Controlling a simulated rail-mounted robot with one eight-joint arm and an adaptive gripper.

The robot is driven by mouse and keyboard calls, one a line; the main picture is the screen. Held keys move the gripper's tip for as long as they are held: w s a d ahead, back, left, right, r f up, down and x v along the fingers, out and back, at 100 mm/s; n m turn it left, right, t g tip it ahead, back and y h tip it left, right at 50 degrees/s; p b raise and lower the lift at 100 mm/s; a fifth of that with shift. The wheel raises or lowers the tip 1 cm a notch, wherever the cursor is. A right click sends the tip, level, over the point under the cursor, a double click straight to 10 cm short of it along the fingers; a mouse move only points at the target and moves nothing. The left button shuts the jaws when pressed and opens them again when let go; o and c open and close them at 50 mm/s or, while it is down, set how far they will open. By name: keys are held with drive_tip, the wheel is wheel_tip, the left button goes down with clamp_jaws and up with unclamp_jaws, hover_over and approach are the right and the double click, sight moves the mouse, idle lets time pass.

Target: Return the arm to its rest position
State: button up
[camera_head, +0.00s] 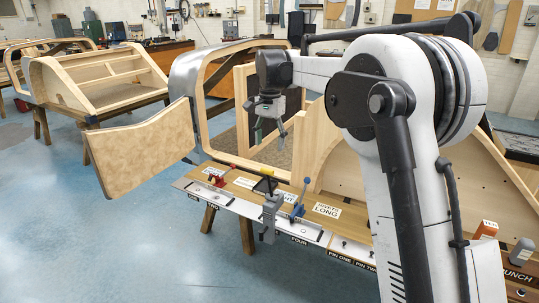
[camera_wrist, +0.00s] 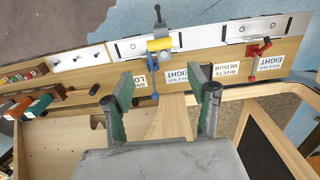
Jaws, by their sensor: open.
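My arm rises from the lower right of the head view and reaches left over the bench. My gripper (camera_head: 269,134) hangs from its end, pointing down, in front of the wooden bodyframe (camera_head: 310,128). In the wrist view my gripper (camera_wrist: 167,92) shows two fingers with green inner faces spread wide apart.
The bench (camera_head: 235,187) carries labelled strips. A red clamp (camera_head: 217,180) and a blue-handled clamp (camera_head: 299,205) stand on it. A curved wooden panel (camera_head: 140,152) juts out left. Coloured blocks (camera_wrist: 28,75) lie at the wrist view's left. Blue floor (camera_head: 110,240) is clear at lower left.

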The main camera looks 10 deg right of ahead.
drive_tip(key=shift+r, duration=0.8)
drive_tip(key=shift+d, duration=0.1)
drive_tip(key=s+d+r+n+t, duration=0.2)
drive_tip(key=s+d+r, duration=0.1)
drive_tip(key=s, duration=0.8)
drive_tip(key=s+d+r+n+t, duration=0.2)
drive_tip(key=s+d, duration=0.2)
drive_tip(key=s, duration=0.7)
drive_tip(key=s+d+f+n+t, duration=0.1)
drive_tip(key=s+f, duration=0.4)
drive_tip(key=s, duration=0.5)
drive_tip(key=s+d+f+n+t, duration=0.1)
drive_tip(key=s+f+n+t, duration=0.1)
drive_tip(key=s+f, duration=0.4)
drive_tip(key=s, duration=0.4)
drive_tip(key=shift+d+f, duration=0.15)
drive_tip(key=shift+d, duration=0.25)
